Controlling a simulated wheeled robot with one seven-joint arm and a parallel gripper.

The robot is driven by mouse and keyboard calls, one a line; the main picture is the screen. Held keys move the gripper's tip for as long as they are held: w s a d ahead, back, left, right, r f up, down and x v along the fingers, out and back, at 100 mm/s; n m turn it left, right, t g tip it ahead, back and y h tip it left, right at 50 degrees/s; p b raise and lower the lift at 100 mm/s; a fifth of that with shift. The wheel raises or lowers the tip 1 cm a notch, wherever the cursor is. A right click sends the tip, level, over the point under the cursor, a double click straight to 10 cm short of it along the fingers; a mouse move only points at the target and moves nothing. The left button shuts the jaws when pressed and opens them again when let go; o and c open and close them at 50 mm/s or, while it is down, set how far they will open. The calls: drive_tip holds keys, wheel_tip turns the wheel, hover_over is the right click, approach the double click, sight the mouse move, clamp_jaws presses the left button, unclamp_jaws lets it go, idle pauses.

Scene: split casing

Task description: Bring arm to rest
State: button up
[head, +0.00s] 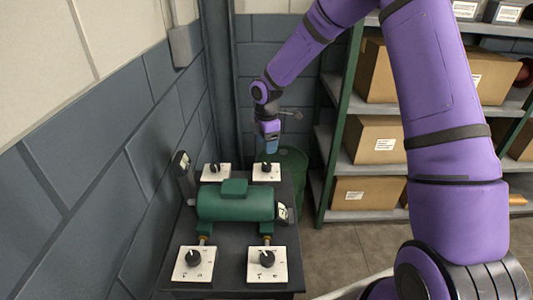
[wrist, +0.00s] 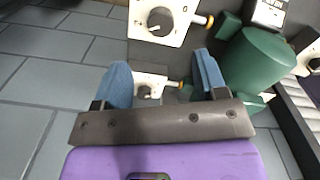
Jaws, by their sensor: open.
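My purple arm reaches over from the right in the head view. My gripper (head: 268,150) is above the far right end of the dark table, near the back right white plate with a black knob (head: 267,170). In the wrist view my gripper (wrist: 165,75) has its two blue fingers spread apart with nothing held between them. A white plate (wrist: 150,82) shows beyond the gap between the fingers, apart from them. The green cylindrical casing (head: 235,201) lies across the middle of the table; it also shows at the right of the wrist view (wrist: 258,68).
The table (head: 228,270) stands beside a grey block wall (head: 75,190). Several white knob plates, such as the front left one (head: 193,264), sit around the casing. A green drum (head: 292,172) stands behind. Shelves with cardboard boxes (head: 375,139) stand at the right.

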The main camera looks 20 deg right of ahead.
drive_tip(key=shift+r, duration=0.85)
drive_tip(key=s+d+r+m+t+h, duration=0.1)
drive_tip(key=s+d+r+m, duration=0.1)
drive_tip(key=s+r+m, duration=0.55)
drive_tip(key=s+d+r+m+t+h, duration=0.1)
drive_tip(key=s+d+r+m, duration=0.15)
drive_tip(key=s+r, duration=0.85)
drive_tip(key=s+d+r+m+t+y, duration=0.1)
drive_tip(key=s+r+m, duration=0.3)
drive_tip(key=s, duration=0.5)
drive_tip(key=s+d+r+m+t+y, duration=0.1)
drive_tip(key=s+r+m, duration=0.4)
drive_tip(key=s, duration=0.5)
drive_tip(key=shift+d+t, duration=0.3)
drive_tip(key=shift+t, duration=0.3)
drive_tip(key=shift+r, duration=0.1)
